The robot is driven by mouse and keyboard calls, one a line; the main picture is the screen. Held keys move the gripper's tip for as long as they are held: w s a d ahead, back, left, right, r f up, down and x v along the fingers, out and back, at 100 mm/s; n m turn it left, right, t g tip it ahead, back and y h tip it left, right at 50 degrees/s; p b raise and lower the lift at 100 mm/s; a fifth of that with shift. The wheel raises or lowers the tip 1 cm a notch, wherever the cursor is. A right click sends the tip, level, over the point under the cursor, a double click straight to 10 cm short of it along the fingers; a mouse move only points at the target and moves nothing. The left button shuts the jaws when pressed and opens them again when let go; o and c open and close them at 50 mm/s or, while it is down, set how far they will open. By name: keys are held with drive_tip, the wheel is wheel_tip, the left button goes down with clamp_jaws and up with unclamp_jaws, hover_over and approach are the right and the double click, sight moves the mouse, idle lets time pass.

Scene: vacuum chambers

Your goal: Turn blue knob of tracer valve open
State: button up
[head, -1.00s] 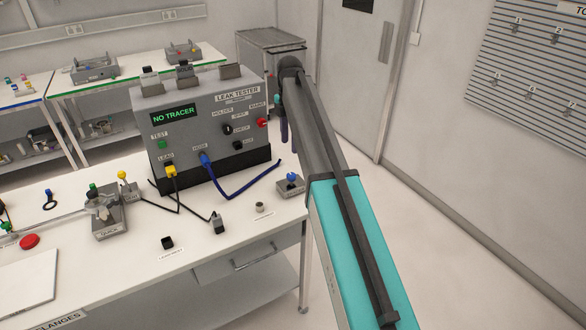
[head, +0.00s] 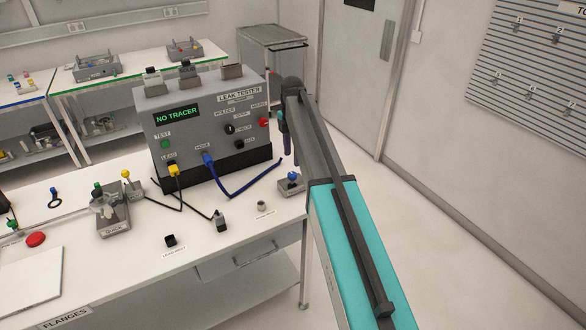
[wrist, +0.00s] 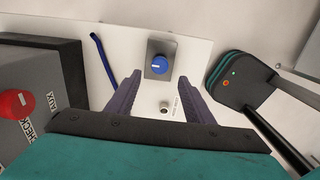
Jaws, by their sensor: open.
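The tracer valve is a small grey block (head: 288,188) with a blue knob (head: 292,176) on top, at the right edge of the white bench, right of the leak tester. In the wrist view the blue knob (wrist: 159,65) on its grey plate (wrist: 167,48) lies just beyond and between my fingertips. A pale pointer mark shows on the knob. My gripper (wrist: 160,85) is open and empty, its two dark purple fingers apart and not touching the knob. In the head view my gripper is mostly hidden behind my arm.
The leak tester (head: 205,125), reading NO TRACER, stands left of the valve. Its blue hose (head: 240,190) ends near the valve. A small round port (head: 261,206) sits on the bench in front of the valve. Open floor lies right of the bench.

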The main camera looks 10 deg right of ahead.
sight(292, 174)
drive_tip(key=shift+f+p, duration=1.4)
drive_tip(key=shift+f, duration=2.6)
drive_tip(key=c, duration=1.1)
